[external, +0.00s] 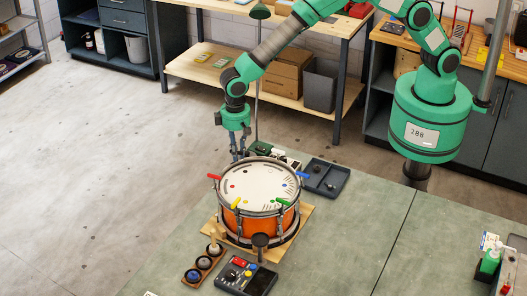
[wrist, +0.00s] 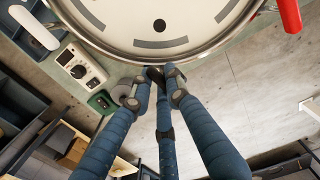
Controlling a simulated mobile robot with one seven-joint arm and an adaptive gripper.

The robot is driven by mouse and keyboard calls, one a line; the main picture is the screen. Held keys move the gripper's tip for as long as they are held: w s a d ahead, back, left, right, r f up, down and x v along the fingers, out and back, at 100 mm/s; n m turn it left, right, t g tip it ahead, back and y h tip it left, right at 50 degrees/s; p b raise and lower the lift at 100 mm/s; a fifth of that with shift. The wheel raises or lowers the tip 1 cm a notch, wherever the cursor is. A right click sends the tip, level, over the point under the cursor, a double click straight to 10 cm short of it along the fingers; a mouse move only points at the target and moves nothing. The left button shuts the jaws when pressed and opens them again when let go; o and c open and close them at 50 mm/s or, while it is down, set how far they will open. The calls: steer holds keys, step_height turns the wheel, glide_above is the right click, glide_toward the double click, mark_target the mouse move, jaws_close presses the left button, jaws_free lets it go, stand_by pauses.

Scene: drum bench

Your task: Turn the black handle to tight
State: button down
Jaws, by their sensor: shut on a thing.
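The orange drum (external: 256,217) stands on a wooden board, its pale head marked with coloured dots and grey arcs. My gripper (external: 238,157) reaches down at the drum's far left rim. In the wrist view, my gripper's three blue fingers (wrist: 157,76) close together just outside the metal rim. A small part of the black handle (wrist: 154,73) shows between the fingertips; the rest is hidden by them. A black dot (wrist: 158,25) is on the head in line with it. The handle's angle and tightness cannot be told. The black handle is not clear in the external view.
Other handles ring the drum: red (external: 214,176), yellow (external: 236,204), green (external: 283,201), blue (external: 301,174) and white (wrist: 34,27). A dark tray (external: 338,183) and a white dial box (wrist: 80,67) stand close by. A button box (external: 246,277) is in front.

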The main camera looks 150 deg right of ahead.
steer(key=shift+r+m, duration=0.1)
steer(key=shift+m, duration=0.3)
steer(key=c, duration=1.7)
jaws_free()
steer(key=shift+o, duration=0.2)
steer(key=shift+r, duration=0.1)
step_height(320, 180, up, 12)
